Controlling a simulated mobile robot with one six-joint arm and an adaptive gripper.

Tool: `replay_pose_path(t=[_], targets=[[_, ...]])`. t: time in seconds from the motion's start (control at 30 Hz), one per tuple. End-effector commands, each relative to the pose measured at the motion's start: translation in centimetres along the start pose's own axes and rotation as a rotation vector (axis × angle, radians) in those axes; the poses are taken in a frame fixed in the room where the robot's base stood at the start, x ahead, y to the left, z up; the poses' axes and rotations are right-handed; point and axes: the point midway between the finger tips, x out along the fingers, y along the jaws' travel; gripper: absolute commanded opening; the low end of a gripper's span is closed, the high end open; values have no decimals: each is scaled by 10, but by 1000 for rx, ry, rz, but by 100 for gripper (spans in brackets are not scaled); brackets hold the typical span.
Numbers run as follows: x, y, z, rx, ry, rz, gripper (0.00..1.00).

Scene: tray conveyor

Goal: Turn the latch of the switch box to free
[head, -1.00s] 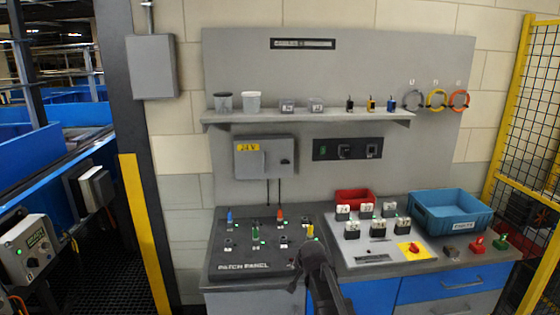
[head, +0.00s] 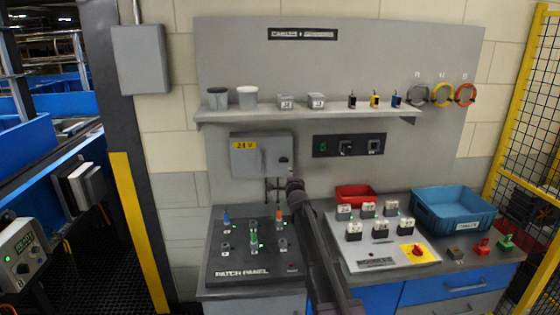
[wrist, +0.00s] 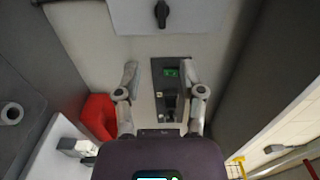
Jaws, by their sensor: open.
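The switch box is a grey wall box with a yellow 24V label (head: 246,158), mounted under the shelf at the left of the back panel. Its small dark latch (head: 284,160) is at the box's right side. In the wrist view the box (wrist: 205,15) is cut off at the top edge, and the black latch (wrist: 162,13) shows as a short knob lying along the picture's vertical. My gripper (wrist: 162,68) is open and empty, its fingers apart over the wall beside the dark switch panel. In the head view my gripper (head: 277,187) is just below the box, not touching the latch.
A dark switch panel (head: 322,146) is right of the box. The shelf (head: 300,115) with cups and small items runs above. Below are the patch panel (head: 225,262) with several plugs, a red bin (head: 352,191) and a blue bin (head: 450,222).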

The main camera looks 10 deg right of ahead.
Motion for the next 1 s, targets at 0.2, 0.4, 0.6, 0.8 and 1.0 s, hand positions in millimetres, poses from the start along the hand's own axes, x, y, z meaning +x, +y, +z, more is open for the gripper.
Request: replay_pose_path(t=[0.2, 0.4, 0.6, 0.8, 1.0], targets=[[0, 0, 12, 6, -13, -3, 51], [1, 0, 23, 6, -23, 0, 51], [12, 0, 27, 6, -27, 2, 51], [35, 0, 28, 6, -27, 3, 51], [66, 0, 29, 6, -27, 3, 51]])
